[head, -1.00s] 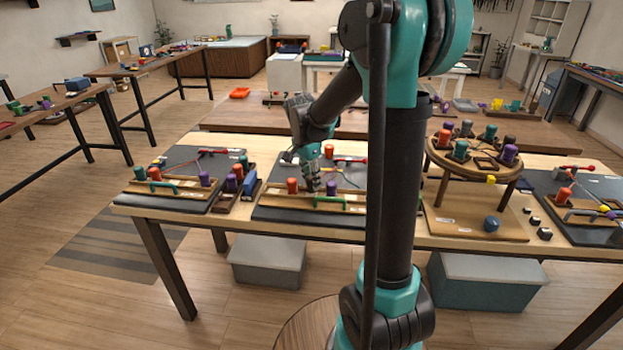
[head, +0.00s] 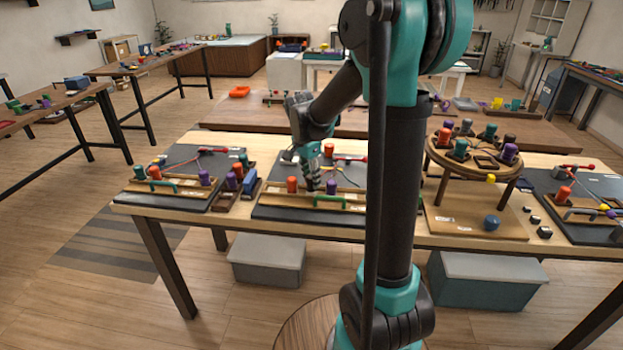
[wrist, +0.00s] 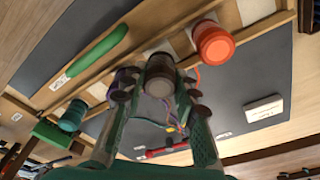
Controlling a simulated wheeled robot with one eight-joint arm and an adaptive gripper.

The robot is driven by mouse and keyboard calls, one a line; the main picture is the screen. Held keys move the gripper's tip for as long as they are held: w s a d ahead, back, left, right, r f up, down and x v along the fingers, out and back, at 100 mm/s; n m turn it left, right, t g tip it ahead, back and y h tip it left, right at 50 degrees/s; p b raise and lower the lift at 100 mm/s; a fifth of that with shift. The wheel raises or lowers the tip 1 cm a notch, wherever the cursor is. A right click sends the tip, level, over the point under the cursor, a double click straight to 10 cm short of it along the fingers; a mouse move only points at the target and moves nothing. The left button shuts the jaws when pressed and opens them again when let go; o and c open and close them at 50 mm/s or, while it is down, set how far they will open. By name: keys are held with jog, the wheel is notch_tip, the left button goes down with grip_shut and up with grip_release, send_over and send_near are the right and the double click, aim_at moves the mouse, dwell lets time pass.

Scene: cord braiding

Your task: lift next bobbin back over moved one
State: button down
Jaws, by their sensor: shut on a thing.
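My gripper (head: 313,186) is low over the front of the middle braiding board (head: 275,213). In the wrist view its two fingers (wrist: 158,92) are closed around a dark grey-brown bobbin (wrist: 160,76). The bobbin's end faces the camera; its lower end is hidden. An orange bobbin (head: 292,184) stands left of my gripper; it also shows at right in the wrist view (wrist: 213,43). A purple bobbin (head: 331,187) stands just right of my gripper in the head view. In the wrist view a teal bobbin (wrist: 72,115) stands at left. Thin coloured cords (wrist: 176,126) run behind the fingers.
A green bar (head: 328,199) lies along the board's front. A red-handled tool (head: 352,159) lies at its back. Another board with bobbins (head: 175,200) is at left, and a round bobbin stand (head: 437,160) at right. My arm column hides part of the table.

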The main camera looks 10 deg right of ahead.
jog(key=shift+f, duration=0.8)
dwell(0.4)
jog(key=c, duration=1.1)
grip_release()
jog(key=r, duration=0.3)
jog(key=a+r, duration=0.1)
jog(key=r, duration=0.7)
jog(key=shift+s+a+r, duration=0.25)
jog(key=shift+s, duration=0.15)
jog(key=s+d+f+n, duration=0.1)
jog(key=s+f+n, duration=0.1)
jog(key=s, duration=0.1)
jog(key=s+d+f+n+t, duration=0.1)
jog(key=s+f+n, duration=0.1)
jog(key=s+f, duration=0.1)
jog(key=s+d+f+n+y, duration=0.1)
jog(key=s+f+n, duration=0.1)
jog(key=s, duration=0.1)
jog(key=shift+s+d+f+t, duration=0.3)
jog(key=shift+s+d+f, duration=0.05)
jog(key=shift+s, duration=0.05)
jog(key=s+d+f+n+t, duration=0.1)
jog(key=s+f+n, duration=0.5)
jog(key=s, duration=0.5)
notch_tip(320, 180, down, 3)
jog(key=shift+s+d+r+n+t+y, duration=0.2)
jog(key=shift+d+n+t+y, duration=0.1)
jog(key=shift+d+t, duration=0.1)
